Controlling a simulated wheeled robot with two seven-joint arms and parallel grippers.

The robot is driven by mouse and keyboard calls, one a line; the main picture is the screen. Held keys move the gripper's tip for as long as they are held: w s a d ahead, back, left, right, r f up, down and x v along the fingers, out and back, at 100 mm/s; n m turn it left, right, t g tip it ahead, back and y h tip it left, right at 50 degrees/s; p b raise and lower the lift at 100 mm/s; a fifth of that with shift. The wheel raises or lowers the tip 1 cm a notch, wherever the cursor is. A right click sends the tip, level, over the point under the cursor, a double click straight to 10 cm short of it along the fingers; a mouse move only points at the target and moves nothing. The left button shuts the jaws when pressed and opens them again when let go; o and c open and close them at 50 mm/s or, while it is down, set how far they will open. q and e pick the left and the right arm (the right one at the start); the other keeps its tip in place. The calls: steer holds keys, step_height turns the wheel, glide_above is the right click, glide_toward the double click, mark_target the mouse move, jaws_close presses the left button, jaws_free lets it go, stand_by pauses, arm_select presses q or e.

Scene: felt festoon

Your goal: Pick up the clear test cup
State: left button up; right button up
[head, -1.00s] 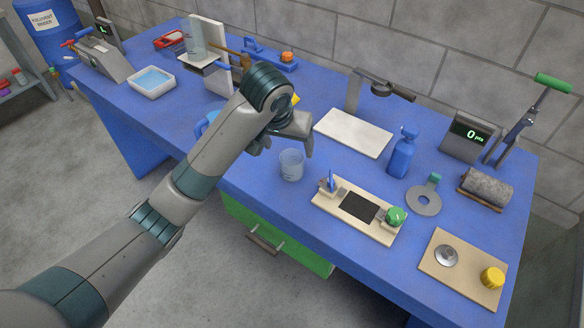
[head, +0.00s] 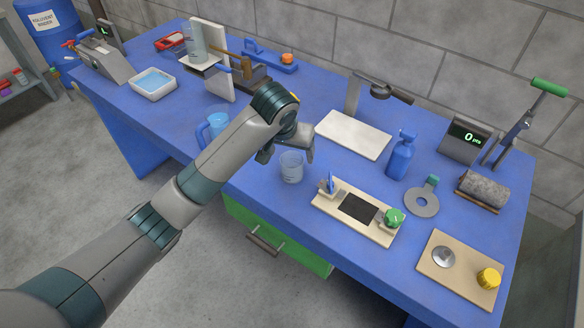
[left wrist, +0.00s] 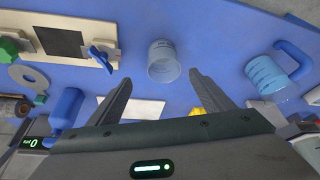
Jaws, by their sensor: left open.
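The clear test cup (head: 291,167) stands upright on the blue bench near its front edge. It also shows in the left wrist view (left wrist: 163,62), a little beyond the fingertips and between their lines. My left gripper (head: 291,150) is open, just behind and above the cup in the head view. Its two fingers (left wrist: 158,80) are spread apart in the left wrist view, with nothing between them that I can see gripped. Whether a finger touches the cup cannot be told. My right gripper is not in view.
A blue-handled jug of liquid (head: 216,124) stands left of the cup, partly behind my left arm. A beige clamp board (head: 340,215) lies close on the right. A white plate (head: 353,134) and blue spray bottle (head: 402,155) are behind. The green drawer (head: 285,243) is below.

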arm_select(q)
steer(key=p, duration=0.1)
glide_toward(292, 166)
steer(key=shift+s+d+f, duration=0.35)
steer(key=shift+s+d, duration=0.25)
steer(key=shift+s, duration=0.15)
steer(key=shift+w+a+f+p, duration=0.1)
steer(key=shift+w+f+p, duration=0.2)
steer(key=shift+p, duration=0.35)
steer(key=x, duration=0.1)
steer(key=p+x, duration=0.1)
steer(key=shift+a+f, duration=0.2)
steer(key=shift+f, duration=0.25)
steer(key=shift+p+x, duration=0.3)
steer(key=shift+x, duration=0.5)
steer(key=c, duration=1.2)
